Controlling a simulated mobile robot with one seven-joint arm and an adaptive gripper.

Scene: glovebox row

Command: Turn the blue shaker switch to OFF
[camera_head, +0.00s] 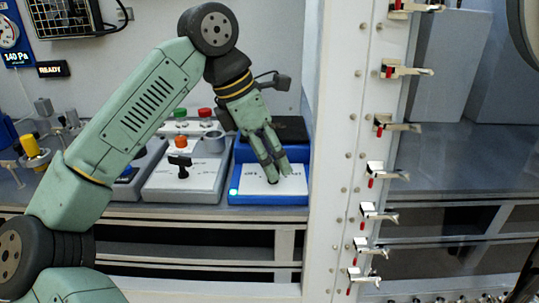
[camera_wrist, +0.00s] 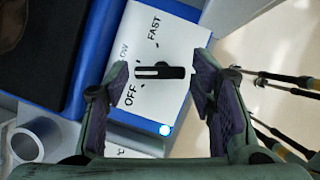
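The blue shaker (camera_head: 270,199) stands at the right end of the bench, with a white sloping panel. In the wrist view its panel (camera_wrist: 180,40) carries the words FAST, OFF and a partly hidden word ending in OW. The black switch (camera_wrist: 175,72) is a bar lying crosswise in the picture. A pale line on it points left, between OFF and the partly hidden word. A lamp (camera_wrist: 165,129) glows at the panel's corner. My gripper (camera_head: 279,178) is open above the panel. In the wrist view my gripper (camera_wrist: 158,75) has one finger on each side of the switch, apart from it.
A black platform (camera_head: 283,128) lies behind the panel. A white post (camera_head: 343,150) with several red-tipped clamps rises close on the right.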

